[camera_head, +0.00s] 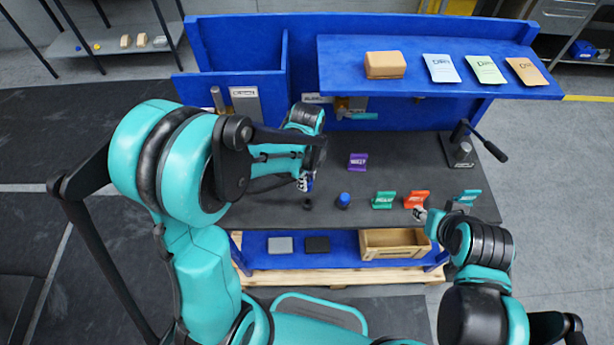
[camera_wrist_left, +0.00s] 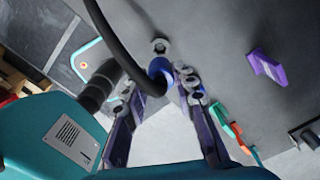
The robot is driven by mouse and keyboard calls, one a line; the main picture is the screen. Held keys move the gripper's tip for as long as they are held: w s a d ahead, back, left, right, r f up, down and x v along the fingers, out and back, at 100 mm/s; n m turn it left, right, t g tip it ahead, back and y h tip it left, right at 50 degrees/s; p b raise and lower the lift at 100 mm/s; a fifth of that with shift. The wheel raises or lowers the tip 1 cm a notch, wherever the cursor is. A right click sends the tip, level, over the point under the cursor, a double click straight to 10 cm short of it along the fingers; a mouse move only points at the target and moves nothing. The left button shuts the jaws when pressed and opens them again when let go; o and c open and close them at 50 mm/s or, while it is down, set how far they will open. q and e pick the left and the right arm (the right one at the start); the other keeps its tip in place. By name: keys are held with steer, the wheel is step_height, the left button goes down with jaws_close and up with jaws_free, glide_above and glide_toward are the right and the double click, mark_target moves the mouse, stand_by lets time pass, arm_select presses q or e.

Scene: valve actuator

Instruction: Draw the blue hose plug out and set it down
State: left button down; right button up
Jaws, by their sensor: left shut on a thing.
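My left gripper (camera_head: 305,184) is low over the dark bench top. It is shut on the blue hose plug (camera_wrist_left: 159,70), which sits between its fingers in the left wrist view, with a black hose (camera_wrist_left: 126,50) running from it. Only a sliver of blue shows at the fingertips in the head view. A round metal fitting (camera_wrist_left: 160,46) is close beside the plug; I cannot tell whether they touch. My right gripper (camera_head: 420,214) is near the orange sign (camera_head: 416,200) at the front right; its jaws are too small to read.
A blue-capped part (camera_head: 343,200) and a small black part (camera_head: 308,204) stand near the left gripper. Purple (camera_head: 357,161) and teal (camera_head: 384,200) signs stand on the bench. A lever stand (camera_head: 463,150) is at the right. A wooden crate (camera_head: 395,243) sits on the lower shelf.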

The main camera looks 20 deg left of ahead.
arm_select(q)
steer(key=shift+f+b, duration=2.7)
steer(key=shift+f, duration=0.25)
steer(key=shift+f+b, duration=0.15)
steer(key=shift+b, duration=0.3)
steer(key=shift+f+b, duration=0.3)
steer(key=shift+f, duration=0.05)
steer(key=shift+f+b, duration=1.05)
steer(key=shift+f, duration=0.1)
steer(key=c, duration=1.1)
jaws_free()
steer(key=shift+c, duration=0.2)
